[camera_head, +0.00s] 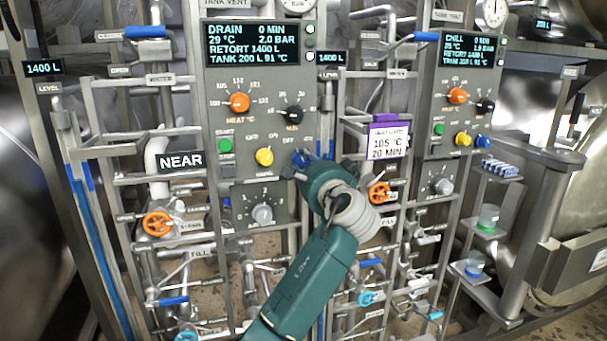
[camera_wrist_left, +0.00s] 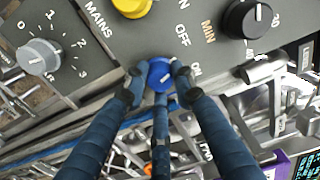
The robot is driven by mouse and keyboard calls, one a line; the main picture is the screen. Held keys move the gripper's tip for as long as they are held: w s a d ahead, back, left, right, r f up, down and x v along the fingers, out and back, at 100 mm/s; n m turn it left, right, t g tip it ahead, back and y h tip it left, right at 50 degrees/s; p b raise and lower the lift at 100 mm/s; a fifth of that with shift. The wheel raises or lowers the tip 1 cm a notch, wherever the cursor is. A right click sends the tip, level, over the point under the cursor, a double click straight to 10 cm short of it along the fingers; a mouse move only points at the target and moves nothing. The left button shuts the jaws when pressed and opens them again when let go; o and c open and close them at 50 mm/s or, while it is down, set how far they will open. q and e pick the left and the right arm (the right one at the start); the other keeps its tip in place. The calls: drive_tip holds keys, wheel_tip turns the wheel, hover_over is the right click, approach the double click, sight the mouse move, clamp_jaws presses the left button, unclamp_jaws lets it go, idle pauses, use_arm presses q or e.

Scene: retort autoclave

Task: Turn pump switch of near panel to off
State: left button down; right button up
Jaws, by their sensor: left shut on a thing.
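The near panel (camera_head: 219,120) stands at the left of centre in the head view, beside a black NEAR sign (camera_head: 181,161). Its pump switch is a blue knob, clear in the left wrist view (camera_wrist_left: 161,76) between OFF and ON lettering. A pale mark on the knob seems to point toward the ON side. My left gripper (camera_head: 301,160) is shut on the blue knob, with dark blue fingers (camera_wrist_left: 158,80) on either side of it. In the head view the gripper hides most of the knob. My right gripper is not in view.
The near panel also carries an orange heat knob (camera_head: 239,102), a black minute knob (camera_head: 293,115), a yellow knob (camera_head: 264,156) and a grey dial (camera_head: 262,214). A purple-topped card (camera_head: 388,139) hangs to the right. Pipes and valve wheels crowd the space below.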

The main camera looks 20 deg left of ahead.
use_arm(q)
drive_tip(key=shift+d+n+b, duration=0.25)
drive_tip(key=shift+n+b, duration=0.45)
drive_tip(key=shift+n, duration=0.2)
drive_tip(key=shift+r+n, duration=0.15)
drive_tip(key=shift+n, duration=0.15)
drive_tip(key=c, duration=1.6)
unclamp_jaws()
drive_tip(key=shift+c, duration=0.2)
drive_tip(key=shift+o, duration=1)
drive_tip(key=shift+w, duration=0.1)
drive_tip(key=shift+d, duration=0.15)
drive_tip(key=v, duration=1.2)
